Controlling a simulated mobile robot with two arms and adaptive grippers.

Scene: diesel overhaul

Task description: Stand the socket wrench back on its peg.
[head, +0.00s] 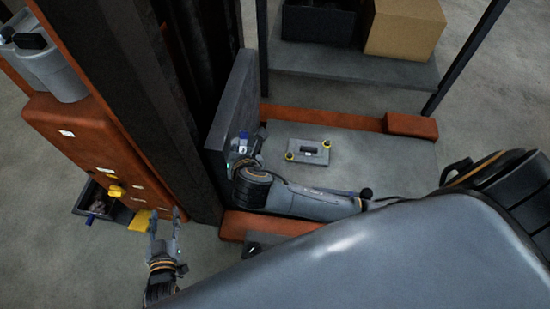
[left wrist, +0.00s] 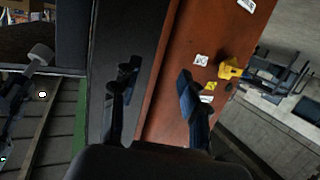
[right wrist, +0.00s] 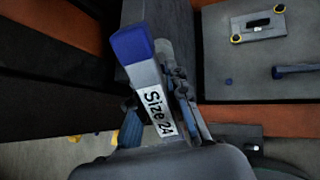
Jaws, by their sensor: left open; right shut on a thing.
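The socket wrench is a grey tool with a blue end and a white "Size 24" label. It stands out large in the right wrist view (right wrist: 148,85), and its blue end shows small in the head view (head: 243,138). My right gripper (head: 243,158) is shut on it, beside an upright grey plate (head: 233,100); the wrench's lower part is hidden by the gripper. My left gripper (head: 164,232) is open and empty near the orange panel (head: 95,150); its spread fingers show in the left wrist view (left wrist: 155,95). I cannot make out the peg for certain.
A grey block with yellow corners (head: 308,152) lies on the grey platform (head: 385,160), edged by orange beams (head: 410,125). A small blue spot (right wrist: 229,82) shows there too. A dark bin (head: 108,205) stands on the floor at left. A cardboard box (head: 403,25) sits on a shelf behind.

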